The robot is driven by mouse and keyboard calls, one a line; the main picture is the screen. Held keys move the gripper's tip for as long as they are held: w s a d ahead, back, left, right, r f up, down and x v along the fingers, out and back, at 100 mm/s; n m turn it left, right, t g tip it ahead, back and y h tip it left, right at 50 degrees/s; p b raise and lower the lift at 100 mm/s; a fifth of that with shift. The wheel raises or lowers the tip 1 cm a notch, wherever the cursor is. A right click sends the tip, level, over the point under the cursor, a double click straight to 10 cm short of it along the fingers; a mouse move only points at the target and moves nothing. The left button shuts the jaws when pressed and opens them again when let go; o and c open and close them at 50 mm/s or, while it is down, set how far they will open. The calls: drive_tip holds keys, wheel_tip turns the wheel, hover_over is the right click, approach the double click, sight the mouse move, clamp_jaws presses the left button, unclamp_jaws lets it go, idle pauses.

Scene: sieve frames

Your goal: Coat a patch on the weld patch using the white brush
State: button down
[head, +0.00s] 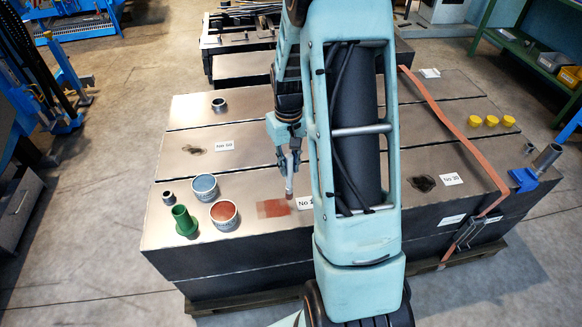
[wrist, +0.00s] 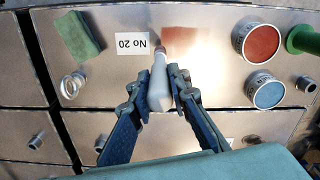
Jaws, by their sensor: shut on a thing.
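My gripper (head: 288,158) is shut on the white brush (head: 290,178) and holds it nearly upright, tip down; the tip looks reddish. In the wrist view the brush's white handle (wrist: 159,86) is between the two fingers of my gripper (wrist: 157,92). A red-brown weld patch (head: 270,209) lies on the near metal block, just left of the brush tip, by the label "No 20" (wrist: 133,43). The patch also shows in the wrist view (wrist: 181,43), partly behind the brush. I cannot tell whether the tip touches the surface. My arm hides part of the label in the head view.
A can of red paint (head: 223,212), a can of blue paint (head: 203,184) and a green cylinder (head: 183,221) stand left of the patch. An orange strap (head: 452,125) crosses the blocks at right.

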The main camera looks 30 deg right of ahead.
sight(289, 156)
drive_tip(key=shift+r+p, duration=1.45)
drive_tip(key=shift+r, duration=0.95)
